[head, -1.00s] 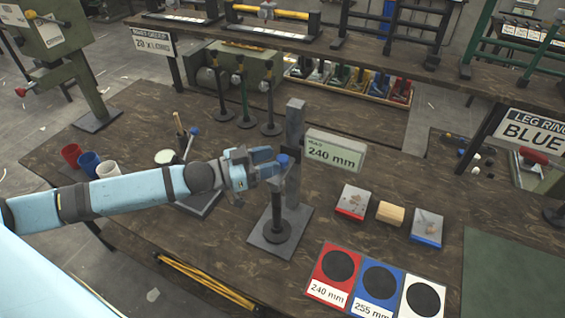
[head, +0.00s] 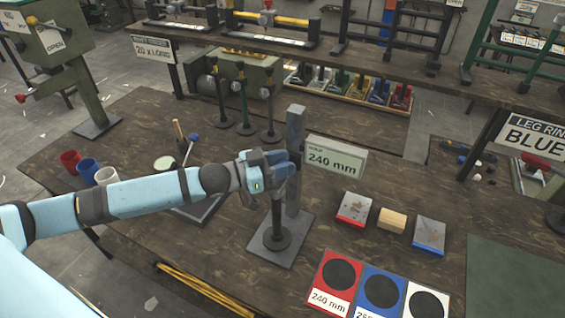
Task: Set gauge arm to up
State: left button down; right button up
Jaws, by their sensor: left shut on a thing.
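The height gauge is a grey post (head: 295,120) on a flat grey base plate (head: 298,240), with a display box (head: 336,158) reading 240 mm on its right side. A dark leg with a round foot (head: 277,236) stands upright on the plate in front of the post. My left gripper (head: 284,167) is at the post, above the leg's top, and is shut on the gauge arm. The fingers hide the arm's blue knob and most of the arm, so its exact position cannot be told. My right gripper is out of view.
Red (head: 332,281), blue (head: 381,290) and white (head: 426,300) marked pads lie at the front right. A red-edged block (head: 354,209), a wooden block (head: 392,220) and a blue-edged block (head: 428,235) lie behind them. Cups (head: 88,168) stand at left.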

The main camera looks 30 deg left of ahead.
pick_arm(q)
notch_tip(320, 180, up, 9)
jog(key=p, duration=0.6)
jog(key=shift+r+p, duration=0.15)
jog(key=shift+p, duration=0.2)
jog(key=shift+r, duration=0.25)
jog(key=shift+w, duration=0.1)
jog(key=c, duration=1)
grip_release()
jog(key=shift+f, duration=0.1)
jog(key=shift+s+a, duration=0.2)
jog(key=shift+s, duration=0.1)
jog(key=shift+b+v, duration=1.1)
jog(key=shift+v, duration=5.5)
